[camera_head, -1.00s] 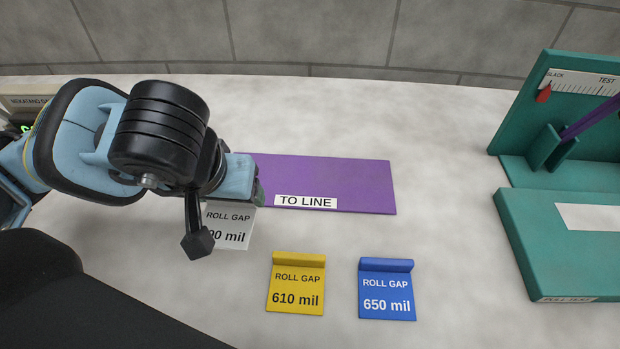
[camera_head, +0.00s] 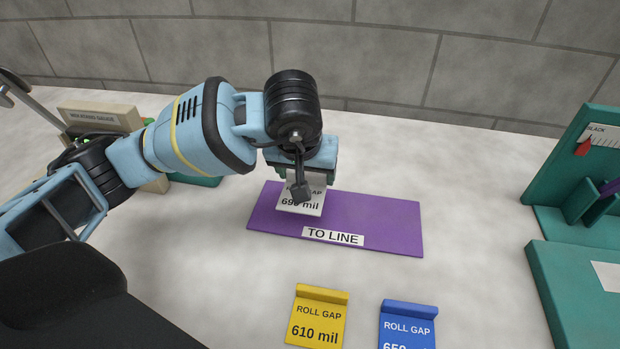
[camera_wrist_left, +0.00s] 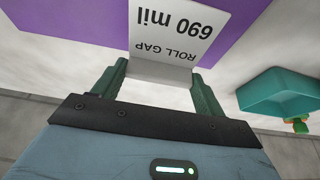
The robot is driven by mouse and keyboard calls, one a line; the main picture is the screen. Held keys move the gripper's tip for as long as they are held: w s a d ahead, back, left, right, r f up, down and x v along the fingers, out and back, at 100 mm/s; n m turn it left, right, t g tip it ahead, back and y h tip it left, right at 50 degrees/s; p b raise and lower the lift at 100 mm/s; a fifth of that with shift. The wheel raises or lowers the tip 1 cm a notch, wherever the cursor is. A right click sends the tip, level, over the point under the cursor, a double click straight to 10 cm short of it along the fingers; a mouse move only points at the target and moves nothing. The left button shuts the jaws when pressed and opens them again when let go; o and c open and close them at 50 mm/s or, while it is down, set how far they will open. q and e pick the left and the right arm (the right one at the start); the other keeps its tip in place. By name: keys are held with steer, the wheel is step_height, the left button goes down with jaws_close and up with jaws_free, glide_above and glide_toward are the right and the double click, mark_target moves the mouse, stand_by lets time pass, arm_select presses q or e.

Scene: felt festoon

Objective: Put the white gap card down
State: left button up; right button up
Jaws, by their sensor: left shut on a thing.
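The white gap card (camera_head: 301,207), marked "ROLL GAP 690 mil", is at the left part of the purple "TO LINE" mat (camera_head: 390,232). My left gripper (camera_head: 305,180) is shut on the card's top end. In the left wrist view the card (camera_wrist_left: 170,35) sits between the two green fingers (camera_wrist_left: 155,85), with the purple mat (camera_wrist_left: 70,30) beyond it. I cannot tell whether the card touches the mat. Part of its print is hidden by my wrist in the head view. My right gripper is not in view.
A yellow card (camera_head: 318,318) and a blue card (camera_head: 408,328) lie in front of the mat. A teal tester (camera_head: 575,190) stands at the right. A beige gauge (camera_head: 105,120) stands at the back left. The mat's right part is bare.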

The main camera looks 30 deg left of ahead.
mark_target(310, 179)
arm_select(q)
steer(key=shift+w, duration=0.4)
steer(key=shift+w, duration=0.1)
steer(key=shift+w, duration=0.35)
steer(key=shift+f, duration=1.75)
steer(key=shift+f, duration=0.25)
steer(key=o, duration=0.9)
steer(key=shift+o, duration=0.2)
steer(key=shift+s+r, duration=0.1)
steer(key=shift+r, duration=0.4)
steer(key=v, duration=1.1)
steer(key=shift+s+r+p, duration=0.2)
steer(key=shift+s+p, duration=0.05)
steer(key=shift+p, duration=0.2)
